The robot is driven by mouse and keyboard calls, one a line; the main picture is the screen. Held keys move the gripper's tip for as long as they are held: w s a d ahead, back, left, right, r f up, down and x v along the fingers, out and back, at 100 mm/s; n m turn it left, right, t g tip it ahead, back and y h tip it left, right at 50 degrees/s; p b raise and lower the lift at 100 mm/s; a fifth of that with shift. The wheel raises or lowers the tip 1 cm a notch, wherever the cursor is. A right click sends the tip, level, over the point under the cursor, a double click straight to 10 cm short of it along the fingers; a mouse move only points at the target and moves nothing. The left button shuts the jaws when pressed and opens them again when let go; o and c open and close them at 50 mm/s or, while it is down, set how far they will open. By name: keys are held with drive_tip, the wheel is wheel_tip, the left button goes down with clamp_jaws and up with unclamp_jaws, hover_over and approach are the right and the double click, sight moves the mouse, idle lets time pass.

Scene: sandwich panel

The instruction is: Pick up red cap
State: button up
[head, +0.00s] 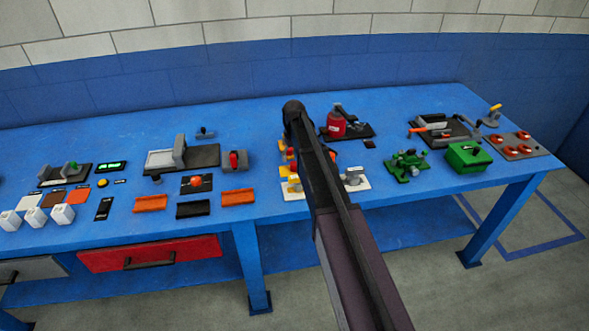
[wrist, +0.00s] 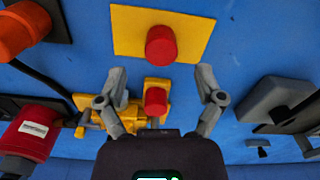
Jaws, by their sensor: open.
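Two red round pieces show in the wrist view. One red cap-like piece (wrist: 161,46) stands on a flat yellow plate (wrist: 128,30), just beyond my fingertips. Another red piece (wrist: 155,100) sits on a yellow fixture (wrist: 157,85), between my fingers and apart from both. I cannot tell which one is the task's red cap. My gripper (wrist: 162,76) is open and empty, its grey fingers spread left and right above the blue bench. In the head view my arm hides most of this spot and the gripper cannot be made out.
A red bottle (wrist: 32,132) and an orange round part (wrist: 22,28) lie to the left in the wrist view. A grey block (wrist: 273,98) is at right. The head view shows a blue bench (head: 110,225) crowded with fixtures, including a green box (head: 468,157).

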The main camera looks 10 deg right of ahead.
sight(294, 163)
drive_tip(key=shift+s+f+b, duration=0.2)
drive_tip(key=shift+f+b, duration=1.45)
drive_tip(key=shift+f, duration=0.3)
clamp_jaws()
